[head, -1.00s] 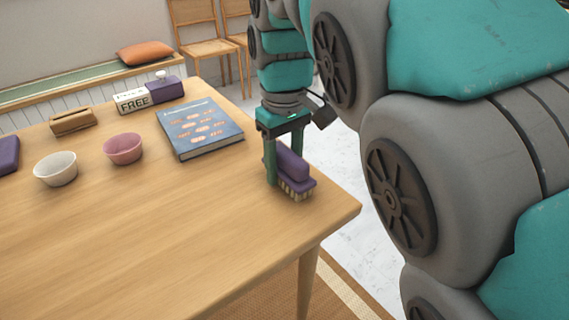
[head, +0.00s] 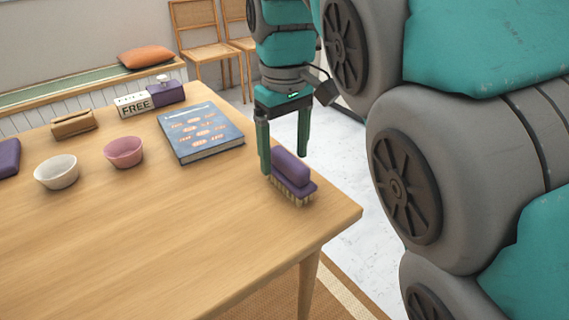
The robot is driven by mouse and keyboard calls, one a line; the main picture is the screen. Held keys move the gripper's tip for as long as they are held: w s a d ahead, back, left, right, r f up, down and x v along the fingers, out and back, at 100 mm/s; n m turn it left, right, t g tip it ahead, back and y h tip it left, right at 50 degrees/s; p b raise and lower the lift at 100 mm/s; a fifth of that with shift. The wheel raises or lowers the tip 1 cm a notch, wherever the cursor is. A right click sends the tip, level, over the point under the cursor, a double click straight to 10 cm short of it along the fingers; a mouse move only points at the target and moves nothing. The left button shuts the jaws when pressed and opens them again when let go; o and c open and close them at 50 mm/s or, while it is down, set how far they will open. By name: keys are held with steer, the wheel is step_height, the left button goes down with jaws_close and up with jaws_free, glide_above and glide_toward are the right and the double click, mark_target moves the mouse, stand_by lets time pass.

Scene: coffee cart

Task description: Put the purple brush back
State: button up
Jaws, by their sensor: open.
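The purple brush (head: 291,172) lies bristles down on the wooden table (head: 180,235), near its right edge. My gripper (head: 284,163) is open and empty, pointing down. Its left finger comes down close to the brush's far left end; I cannot tell whether it touches. Its right finger hangs higher, behind the brush and over the floor side of the table edge in the picture.
A blue book (head: 201,132) lies left of my gripper. A pink bowl (head: 124,152), a white bowl (head: 56,172), a brown holder (head: 73,124), a "FREE" block (head: 134,105) and a purple box (head: 168,93) stand further left. The table's front is clear.

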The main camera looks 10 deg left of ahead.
mark_target(285, 154)
steer(key=shift+r, duration=1.85)
